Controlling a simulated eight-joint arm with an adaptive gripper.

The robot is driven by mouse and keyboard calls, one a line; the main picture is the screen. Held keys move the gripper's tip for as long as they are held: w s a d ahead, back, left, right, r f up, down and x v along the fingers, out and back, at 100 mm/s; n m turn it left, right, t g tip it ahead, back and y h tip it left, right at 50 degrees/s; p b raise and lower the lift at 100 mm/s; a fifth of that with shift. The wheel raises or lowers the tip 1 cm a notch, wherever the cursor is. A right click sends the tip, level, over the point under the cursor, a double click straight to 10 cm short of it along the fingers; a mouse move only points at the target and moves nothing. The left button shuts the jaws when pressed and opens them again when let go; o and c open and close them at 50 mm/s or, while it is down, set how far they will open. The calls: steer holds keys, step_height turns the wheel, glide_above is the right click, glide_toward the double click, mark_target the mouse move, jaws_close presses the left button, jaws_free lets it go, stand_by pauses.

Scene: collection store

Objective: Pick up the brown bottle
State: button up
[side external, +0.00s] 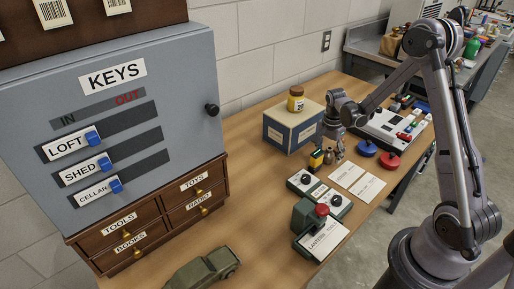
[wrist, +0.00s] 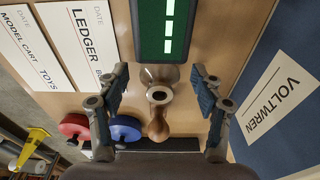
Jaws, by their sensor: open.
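My gripper (side external: 336,132) is open and points down beside the blue box, over several small items on the table. In the wrist view my gripper (wrist: 159,76) has its two fingers on either side of a small brownish, glassy bottle-like thing (wrist: 160,74) with a dark round mouth, seen from above; no finger visibly touches it. A small dark brownish thing (side external: 328,157) stands below the gripper in the side view.
The blue box (side external: 292,127) stands close to the gripper; its VOLTWREN label (wrist: 278,92) shows in the wrist view. Red (side external: 390,160) and blue (side external: 366,148) discs are to the right.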

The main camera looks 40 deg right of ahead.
steer(key=shift+f, duration=0.5)
steer(key=c, duration=1.3)
